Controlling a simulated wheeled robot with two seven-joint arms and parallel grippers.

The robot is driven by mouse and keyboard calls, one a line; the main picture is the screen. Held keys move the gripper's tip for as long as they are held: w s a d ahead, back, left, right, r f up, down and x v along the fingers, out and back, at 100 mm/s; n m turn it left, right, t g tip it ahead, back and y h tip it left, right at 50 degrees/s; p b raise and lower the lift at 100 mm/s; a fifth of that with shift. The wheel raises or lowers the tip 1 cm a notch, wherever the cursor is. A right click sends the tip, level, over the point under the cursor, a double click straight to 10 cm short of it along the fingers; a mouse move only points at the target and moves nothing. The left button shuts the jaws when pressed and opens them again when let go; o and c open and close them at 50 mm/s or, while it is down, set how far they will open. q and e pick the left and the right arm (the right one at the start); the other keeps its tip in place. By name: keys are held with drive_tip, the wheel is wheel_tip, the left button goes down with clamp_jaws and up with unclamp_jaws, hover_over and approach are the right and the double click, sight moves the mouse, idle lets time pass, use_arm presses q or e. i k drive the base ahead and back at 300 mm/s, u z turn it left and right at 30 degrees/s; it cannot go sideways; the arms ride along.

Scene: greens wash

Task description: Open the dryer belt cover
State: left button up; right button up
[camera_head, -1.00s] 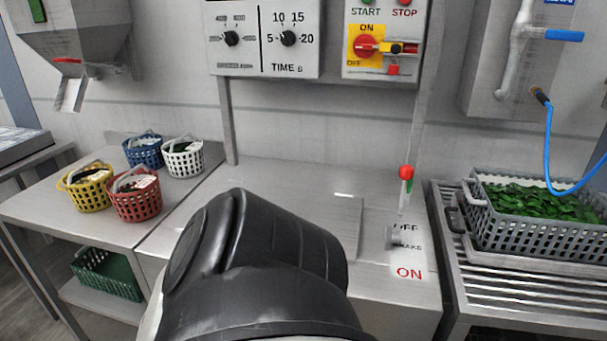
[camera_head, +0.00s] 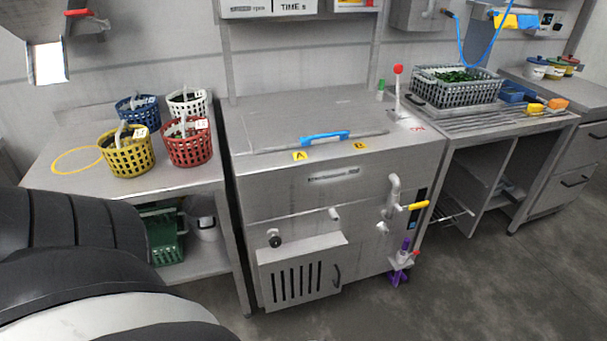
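A steel machine (camera_head: 290,215), which appears to be the dryer, stands in the middle. Low on its front is a slotted metal cover (camera_head: 262,285), which looks like the belt cover. It appears closed, with dark vertical slots and a dark curved handle (camera_head: 337,275) at its right. A dark round knob (camera_head: 274,238) sits just above the cover at the left. The machine's top lid (camera_head: 270,122) is down, with a blue handle (camera_head: 325,137) at its front. A black part of my arm fills the lower left. Neither gripper is in view.
A table at left holds yellow (camera_head: 126,158), red (camera_head: 189,148), blue and white baskets. A yellow-handled valve (camera_head: 412,206) and a purple fitting (camera_head: 398,276) stick out at the machine's front right. A grey crate of greens (camera_head: 455,90) stands at right. The floor in front is clear.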

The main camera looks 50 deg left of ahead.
sight(293, 281)
drive_tip(key=u, duration=1.6)
drive_tip(key=i, duration=0.95)
drive_tip(key=z, duration=0.1)
